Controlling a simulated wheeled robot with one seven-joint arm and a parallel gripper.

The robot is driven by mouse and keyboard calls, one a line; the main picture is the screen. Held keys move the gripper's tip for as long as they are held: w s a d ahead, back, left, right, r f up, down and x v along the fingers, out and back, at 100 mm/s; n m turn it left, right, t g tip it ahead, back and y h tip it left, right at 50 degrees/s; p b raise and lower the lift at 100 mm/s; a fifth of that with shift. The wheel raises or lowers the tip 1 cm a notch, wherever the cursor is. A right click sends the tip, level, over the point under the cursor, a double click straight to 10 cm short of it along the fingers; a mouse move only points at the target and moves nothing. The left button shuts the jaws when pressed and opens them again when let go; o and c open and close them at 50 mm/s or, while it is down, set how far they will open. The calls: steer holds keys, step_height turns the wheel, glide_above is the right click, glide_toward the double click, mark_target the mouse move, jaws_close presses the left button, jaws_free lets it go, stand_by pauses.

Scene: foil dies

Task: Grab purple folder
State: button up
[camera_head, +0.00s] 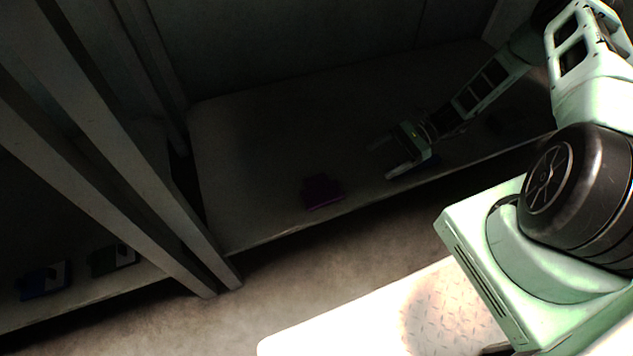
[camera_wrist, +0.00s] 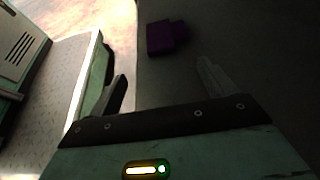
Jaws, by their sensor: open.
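The purple folder (camera_head: 321,191) lies on the shelf near its front edge in the head view, dim in the shade. My gripper (camera_head: 388,158) is to the right of it, over the same shelf, apart from it. In the wrist view the purple folder (camera_wrist: 167,37) shows beyond the fingertips, between the two fingers and nearer the right one. My gripper (camera_wrist: 160,82) is open there, with nothing between its fingers.
The shelf board (camera_head: 240,140) is mostly bare and dark. Grey upright posts (camera_head: 150,180) stand at its left. On another shelf at far left lie a blue item (camera_head: 43,281) and a dark item (camera_head: 113,260). The floor (camera_head: 300,265) in front is clear.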

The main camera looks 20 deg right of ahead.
steer(key=b, duration=0.4)
glide_toward(324, 193)
steer(key=shift+w+a+f, duration=0.15)
steer(key=shift+a+f, duration=0.55)
steer(key=shift+f, duration=0.1)
steer(key=b+x, duration=0.2)
steer(key=x, duration=0.1)
steer(key=b+x, duration=0.1)
steer(key=x, duration=0.1)
steer(key=shift+a+r, duration=0.2)
steer(key=shift+a+f+b, duration=0.1)
steer(key=shift+a+b, duration=0.3)
steer(key=shift+a, duration=0.2)
steer(key=c, duration=1.1)
